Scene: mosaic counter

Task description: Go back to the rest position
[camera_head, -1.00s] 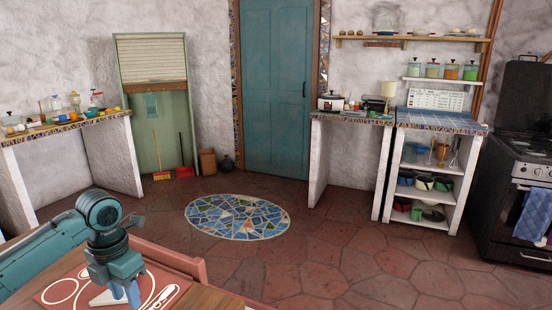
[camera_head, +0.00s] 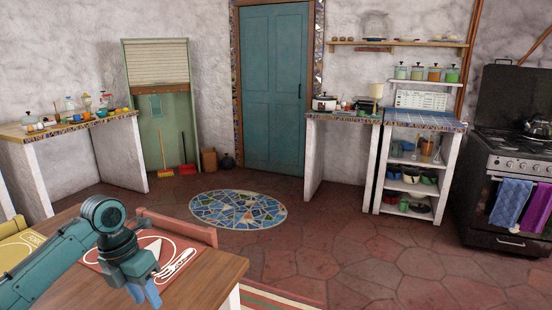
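My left gripper (camera_head: 145,293) hangs fingers-down at the lower left, over the wooden table (camera_head: 205,283) in front of the red placemat (camera_head: 112,254). Its two blue fingertips are close together and partly run into each other in this view. Nothing shows between them, and I cannot tell whether they are open or shut. My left arm comes in from the lower left corner with its elbow bent. My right gripper and arm are not in view.
A yellow placemat (camera_head: 14,247) lies at the table's left. A reddish chair (camera_head: 182,228) stands behind the table. Counters stand along the walls, with a stove (camera_head: 511,185) at right. The tiled floor around the mosaic oval (camera_head: 238,209) is clear.

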